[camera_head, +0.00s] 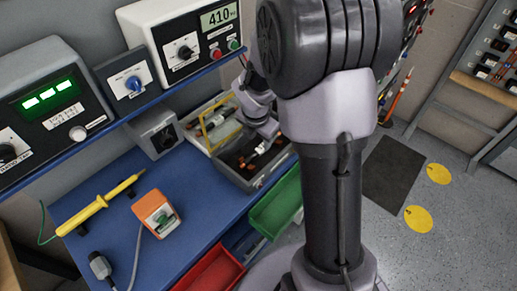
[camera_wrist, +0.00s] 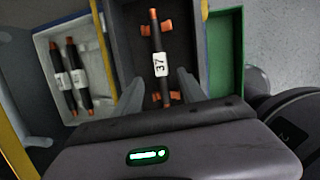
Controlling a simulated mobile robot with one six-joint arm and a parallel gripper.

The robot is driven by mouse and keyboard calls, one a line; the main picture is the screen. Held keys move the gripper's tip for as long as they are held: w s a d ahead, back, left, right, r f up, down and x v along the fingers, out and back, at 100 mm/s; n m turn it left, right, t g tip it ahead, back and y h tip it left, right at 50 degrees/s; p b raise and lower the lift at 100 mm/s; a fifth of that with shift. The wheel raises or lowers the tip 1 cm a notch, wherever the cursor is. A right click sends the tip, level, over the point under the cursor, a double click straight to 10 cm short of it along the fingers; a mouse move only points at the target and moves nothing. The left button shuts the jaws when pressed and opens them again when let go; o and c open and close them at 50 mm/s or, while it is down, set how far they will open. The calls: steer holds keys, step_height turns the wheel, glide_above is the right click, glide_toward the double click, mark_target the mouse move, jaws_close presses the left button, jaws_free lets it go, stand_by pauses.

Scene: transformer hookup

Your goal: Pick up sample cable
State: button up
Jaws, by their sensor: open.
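A short dark cable (camera_wrist: 157,38) with copper-coloured ends and a white tag reading 37 lies in a dark tray (camera_wrist: 124,30) in the wrist view, resting across orange-brown supports. My gripper (camera_wrist: 160,77) is open, with one finger on each side of the cable's lower part and a gap to each. It does not hold the cable. Two similar tagged cables (camera_wrist: 70,78) lie in a pale tray (camera_wrist: 42,42) to the left. In the head view my gripper (camera_head: 268,130) is above the open box (camera_head: 259,183), and the cable's dark body is hard to make out there.
A blue bench (camera_head: 185,190) carries a yellow probe (camera_head: 97,206), an orange box (camera_head: 155,213) and a grey switch box (camera_head: 156,134). Green (camera_head: 275,205) and red (camera_head: 212,272) bins hang at its front edge. Meters stand on the shelf above. The floor to the right is open.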

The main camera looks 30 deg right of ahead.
mark_target(261, 148)
steer(key=b+x, duration=0.2)
steer(key=x, duration=0.1)
steer(key=b+x, duration=0.1)
steer(key=x, duration=0.3)
steer(key=shift+d+b, duration=0.25)
steer(key=shift+b, duration=0.1)
steer(key=shift+s+r, duration=0.1)
steer(key=shift+r, duration=0.1)
steer(key=shift+c, duration=0.2)
jaws_close()
